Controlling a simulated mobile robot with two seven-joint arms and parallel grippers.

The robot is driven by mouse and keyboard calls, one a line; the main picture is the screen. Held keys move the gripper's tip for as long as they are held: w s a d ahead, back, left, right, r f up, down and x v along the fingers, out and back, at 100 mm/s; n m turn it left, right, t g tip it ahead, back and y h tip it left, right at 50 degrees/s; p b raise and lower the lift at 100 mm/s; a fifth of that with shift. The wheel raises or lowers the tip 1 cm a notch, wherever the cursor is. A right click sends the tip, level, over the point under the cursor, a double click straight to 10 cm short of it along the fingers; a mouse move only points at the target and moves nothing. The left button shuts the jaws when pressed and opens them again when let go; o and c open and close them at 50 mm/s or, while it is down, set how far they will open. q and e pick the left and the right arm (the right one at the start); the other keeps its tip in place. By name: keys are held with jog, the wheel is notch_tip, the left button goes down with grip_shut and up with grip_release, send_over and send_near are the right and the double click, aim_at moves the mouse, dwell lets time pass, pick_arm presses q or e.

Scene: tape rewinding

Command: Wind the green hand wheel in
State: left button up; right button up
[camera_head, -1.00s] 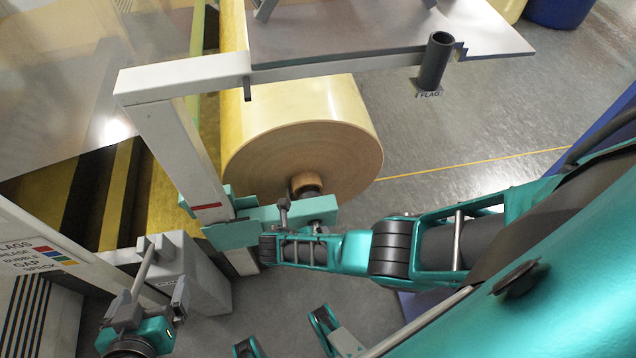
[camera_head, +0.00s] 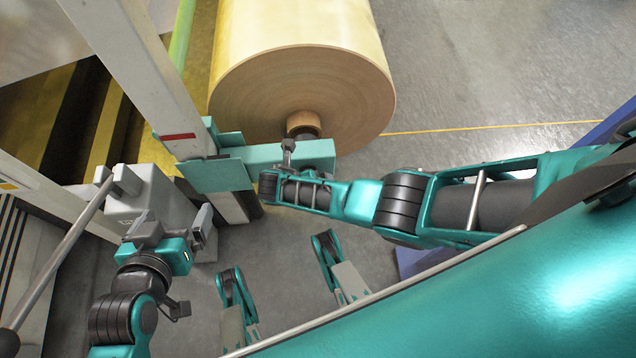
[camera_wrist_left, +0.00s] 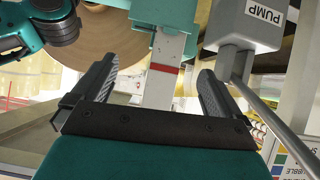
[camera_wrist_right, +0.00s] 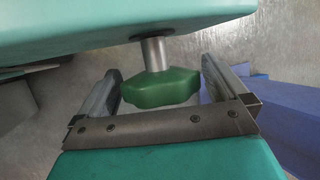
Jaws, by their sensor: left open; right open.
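The green hand wheel (camera_wrist_right: 160,88) shows in the right wrist view, on a short metal shaft below a teal bracket. My right gripper (camera_wrist_right: 162,82) is open, with one finger on each side of the wheel; I cannot tell whether either finger touches it. In the head view the right arm reaches in to the teal bracket (camera_head: 265,157) below the big roll, and the wheel is hidden there. My left gripper (camera_head: 168,225) is open and empty beside the grey pump box (camera_head: 130,208). In the left wrist view its open fingers (camera_wrist_left: 155,85) face the white post.
The large tan roll (camera_head: 300,95) stands behind the bracket. The white post (camera_head: 145,75) with a red mark rises at the left. The pump lever (camera_head: 62,245) slants across the lower left. Bare grey floor (camera_head: 470,80) lies to the right.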

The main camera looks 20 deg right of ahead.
jog(key=shift+w+d+f+b, duration=0.1)
jog(key=shift+w+f+b, duration=0.05)
jog(key=shift+f+b, duration=0.2)
pick_arm(q)
jog(key=shift+w+d, duration=0.15)
jog(key=shift+d, duration=0.55)
pick_arm(e)
jog(key=c, duration=0.8)
jog(key=y+p, duration=0.2)
jog(key=p, duration=0.1)
jog(key=shift+d+r, duration=0.15)
jog(key=shift+r, duration=0.05)
jog(key=shift+c, duration=0.2)
jog(key=shift+f+m+t+y+p, duration=0.1)
jog(key=shift+m+t+y+p, duration=0.4)
jog(key=shift+y+p, duration=0.4)
pick_arm(q)
jog(key=shift+s+a+r, duration=0.15)
jog(key=shift+a+r, duration=0.3)
jog(key=shift+r, duration=0.1)
jog(key=shift+s+a+r, duration=0.15)
jog(key=shift+a+r, duration=0.3)
jog(key=shift+r, duration=0.1)
pick_arm(e)
jog(key=shift+f+t+y, duration=0.1)
jog(key=shift+t+y, duration=0.3)
jog(key=shift+y, duration=0.7)
